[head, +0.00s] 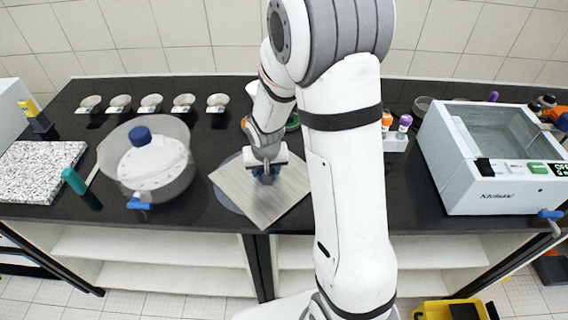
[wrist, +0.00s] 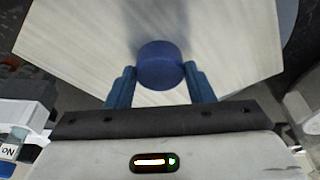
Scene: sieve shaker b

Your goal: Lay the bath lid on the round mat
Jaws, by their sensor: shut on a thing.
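The bath lid (head: 240,186) is a flat, pale grey, streaked plate with a blue round knob (wrist: 160,65). My gripper (head: 266,172) is shut on this knob, with one blue finger on each side of it in the wrist view (wrist: 160,78). The lid is over the round mat (head: 225,202), a grey disc on the black bench, and covers most of it. The mat shows past the lid's left side. The lid is turned so a corner points to the front. I cannot tell whether the lid touches the mat.
A white water bath (head: 490,192) with an uncovered top stands at the right. A round pan with a blue-knobbed cover (head: 150,165) stands left of the mat. A speckled slab (head: 40,170) lies further left. Several small bowls (head: 151,102) line the back. A tube rack (head: 396,141) is behind my arm.

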